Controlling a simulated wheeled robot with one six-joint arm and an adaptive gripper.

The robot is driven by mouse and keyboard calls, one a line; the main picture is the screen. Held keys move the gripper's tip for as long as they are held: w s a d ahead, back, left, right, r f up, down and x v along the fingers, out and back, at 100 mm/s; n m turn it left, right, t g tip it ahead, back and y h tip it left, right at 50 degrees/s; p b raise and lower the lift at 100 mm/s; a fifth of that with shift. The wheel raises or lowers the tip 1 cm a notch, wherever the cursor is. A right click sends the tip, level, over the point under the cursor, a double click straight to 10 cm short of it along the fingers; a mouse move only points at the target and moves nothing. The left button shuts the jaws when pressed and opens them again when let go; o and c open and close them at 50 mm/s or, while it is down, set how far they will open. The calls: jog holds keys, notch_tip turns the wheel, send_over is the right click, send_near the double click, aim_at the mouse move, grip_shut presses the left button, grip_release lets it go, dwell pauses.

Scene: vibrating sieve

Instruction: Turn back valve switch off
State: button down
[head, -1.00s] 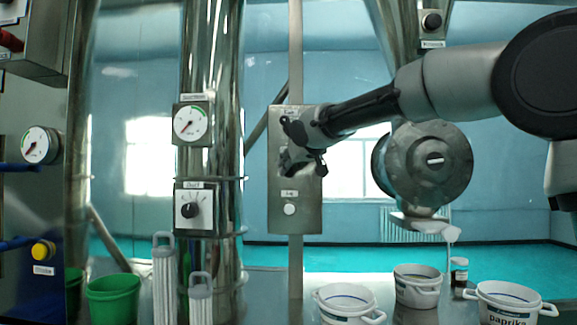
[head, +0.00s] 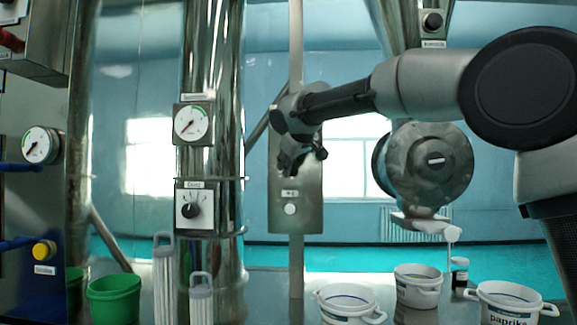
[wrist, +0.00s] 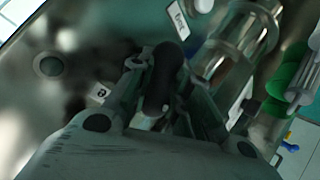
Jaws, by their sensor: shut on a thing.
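My gripper (head: 294,158) is in front of the upright metal switch panel (head: 308,215) and tilts downward there. In the wrist view my gripper (wrist: 160,85) has its fingers on both sides of a dark rounded switch handle (wrist: 164,72), shut on it. In the head view my gripper hides the handle. The panel's metal face also shows in the wrist view (wrist: 85,20), with small labels too blurred to read for sure. A pale round button (head: 290,209) sits low on the panel.
A gauge (head: 190,122) and a black rotary knob (head: 191,210) are on the steel column to the left. A large round metal housing (head: 425,165) stands right of the panel. White tubs (head: 417,286) and a green bucket (head: 113,299) stand below.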

jog(key=c, duration=1.6)
grip_release()
jog(key=v, duration=1.2)
